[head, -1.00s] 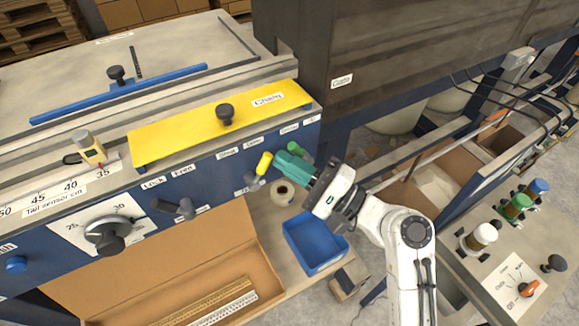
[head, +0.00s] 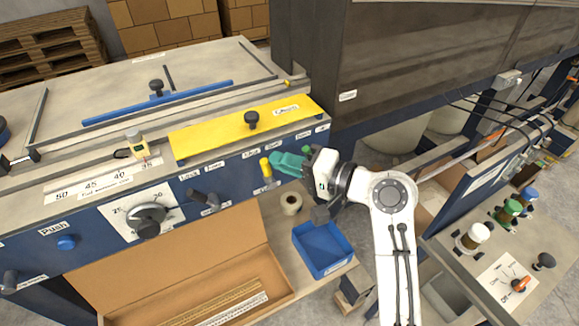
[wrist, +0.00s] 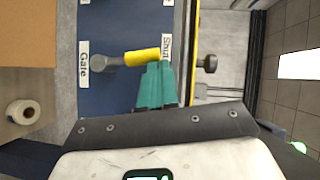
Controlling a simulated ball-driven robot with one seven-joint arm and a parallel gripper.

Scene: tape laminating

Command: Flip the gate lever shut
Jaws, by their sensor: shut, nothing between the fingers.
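The gate lever has a yellow handle (head: 265,167) on a grey hub, on the blue front panel below the yellow guard. In the wrist view its yellow handle (wrist: 143,57) points from the hub beside the "Gate" label towards the "Shut" label (wrist: 166,47). In the head view the handle stands nearly upright, leaning slightly left. My gripper (head: 274,159) has teal fingers, shut and empty, at the right side of the handle. In the wrist view the fingertips (wrist: 153,68) lie against or very close to the handle; contact is not certain.
The yellow guard (head: 225,132) with a black knob sits just above. A black lever (head: 205,200) is left on the panel. Below are a tape roll (head: 291,203), a blue bin (head: 322,250) and an open cardboard box (head: 190,270). A dark cabinet (head: 420,70) stands right.

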